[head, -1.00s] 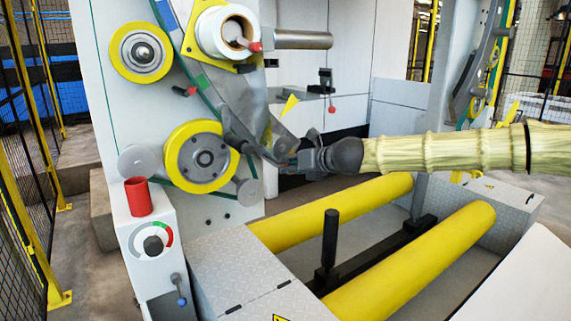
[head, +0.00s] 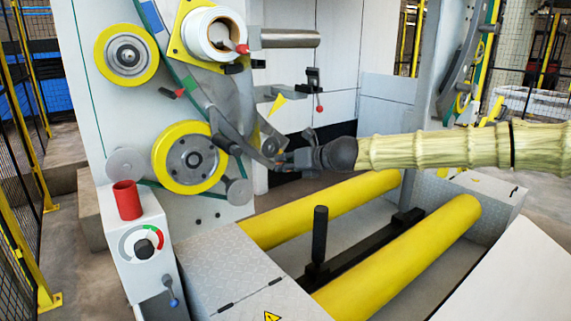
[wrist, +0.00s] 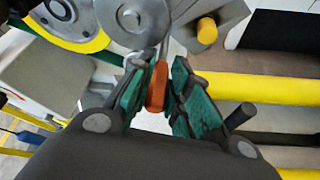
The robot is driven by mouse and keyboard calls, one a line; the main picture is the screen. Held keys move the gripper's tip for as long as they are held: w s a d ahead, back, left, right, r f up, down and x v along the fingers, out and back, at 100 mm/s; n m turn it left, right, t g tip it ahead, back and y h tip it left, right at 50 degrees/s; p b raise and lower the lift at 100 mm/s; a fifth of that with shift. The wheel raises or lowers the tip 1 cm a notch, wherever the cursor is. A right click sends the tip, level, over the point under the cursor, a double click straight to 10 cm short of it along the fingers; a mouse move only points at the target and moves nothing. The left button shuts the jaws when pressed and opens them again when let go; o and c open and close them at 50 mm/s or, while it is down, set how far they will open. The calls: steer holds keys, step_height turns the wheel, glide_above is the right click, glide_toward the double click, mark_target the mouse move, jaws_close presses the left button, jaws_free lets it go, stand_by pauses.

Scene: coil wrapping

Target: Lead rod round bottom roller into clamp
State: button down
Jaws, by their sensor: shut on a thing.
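My gripper (head: 286,160) is at the right of the machine's lower rollers. In the wrist view its green-padded fingers (wrist: 158,95) are shut on the orange handle of the rod (wrist: 156,88). The rod's thin grey shaft runs up from the handle, past a grey disc (wrist: 133,16). A large yellow-rimmed roller (head: 190,158) and a small grey bottom roller (head: 238,191) lie left of my gripper, apart from it. I cannot tell whether the rod touches a roller. A small fitting with a red-tipped lever (head: 315,84) is above right; I cannot tell if it is the clamp.
Two long yellow rollers (head: 400,258) lie low in front, with a black upright post (head: 320,235) between them. A control box (head: 140,243) with a red cup (head: 127,200) stands at left. A grey shaft (head: 288,39) juts out above my gripper.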

steer(key=shift+r, duration=0.15)
steer(key=shift+w+d+r+p, duration=0.25)
steer(key=shift+d+r+p, duration=0.15)
steer(key=shift+r+p, duration=0.55)
steer(key=shift+w+d+r+p, duration=0.3)
steer(key=shift+r+p, duration=0.3)
steer(key=shift+p, duration=0.65)
steer(key=shift+w+d+r+p, duration=0.2)
steer(key=shift+d+r+p, duration=0.25)
steer(key=shift+r+p, duration=0.5)
steer(key=shift+f, duration=0.2)
steer(key=w+d+r+p, duration=0.2)
steer(key=d+r+p, duration=0.1)
steer(key=r+p, duration=0.8)
steer(key=shift+d+p, duration=0.15)
steer(key=shift+p, duration=1.25)
steer(key=shift+w, duration=0.15)
step_height(320, 180, up, 9)
steer(key=w+d+p, duration=0.2)
steer(key=d+p, duration=0.1)
steer(key=p, duration=0.8)
steer(key=shift+p, duration=0.35)
steer(key=shift+r, duration=0.1)
